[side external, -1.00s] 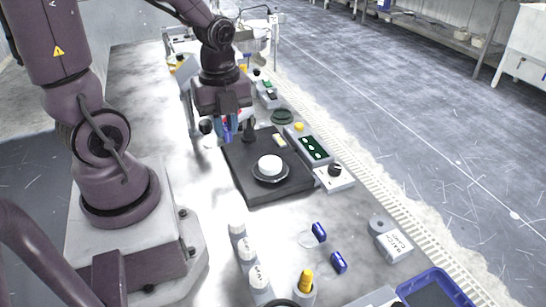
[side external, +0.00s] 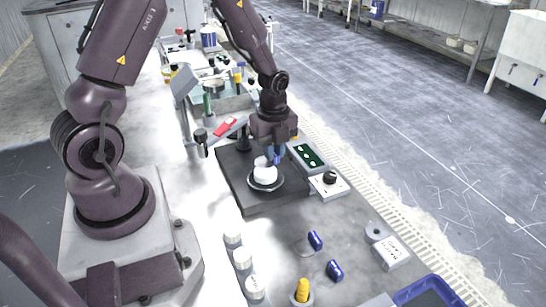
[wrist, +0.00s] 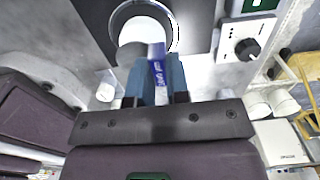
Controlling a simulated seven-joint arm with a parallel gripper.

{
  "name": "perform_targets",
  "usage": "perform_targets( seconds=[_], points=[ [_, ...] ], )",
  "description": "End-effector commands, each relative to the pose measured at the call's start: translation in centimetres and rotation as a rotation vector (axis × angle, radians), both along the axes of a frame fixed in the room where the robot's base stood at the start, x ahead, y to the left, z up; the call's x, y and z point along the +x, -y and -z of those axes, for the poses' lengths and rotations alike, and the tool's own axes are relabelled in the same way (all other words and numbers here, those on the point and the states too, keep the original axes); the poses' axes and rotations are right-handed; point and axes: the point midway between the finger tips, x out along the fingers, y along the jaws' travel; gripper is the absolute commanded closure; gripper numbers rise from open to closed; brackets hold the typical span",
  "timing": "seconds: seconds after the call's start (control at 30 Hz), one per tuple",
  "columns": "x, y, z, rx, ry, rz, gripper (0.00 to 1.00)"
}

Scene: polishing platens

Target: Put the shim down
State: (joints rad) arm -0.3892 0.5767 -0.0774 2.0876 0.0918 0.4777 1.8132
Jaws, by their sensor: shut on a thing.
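The shim (wrist: 157,68) is a small blue-violet strip with white lettering, standing between my blue fingers in the wrist view. My gripper (wrist: 155,84) is shut on it. In the side view my gripper (side external: 272,155) is low over the black platen base (side external: 240,195), just above or at the white round block (side external: 265,174). That block sits in a dark round dish with a bright rim (side external: 266,187). In the wrist view the shim's far end overlaps the edge of the white block (wrist: 143,32). I cannot tell whether they touch.
A control box with a green display (side external: 308,157) and a black-knob box (side external: 329,184) stand right of the base. White bottles (side external: 243,258), blue pieces (side external: 315,240) and a yellow-topped item (side external: 303,290) are in front.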

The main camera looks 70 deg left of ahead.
Motion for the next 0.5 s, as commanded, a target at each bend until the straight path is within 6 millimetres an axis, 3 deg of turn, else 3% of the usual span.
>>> perform_targets(
  seconds=[0.13,0.5],
  points=[
    [-0.2,0.1,2.1,-0.001,-0.005,0.001,1.0],
    [-0.2,0.0,2.5,0.0,-0.003,0.0,1.0]
  ],
)
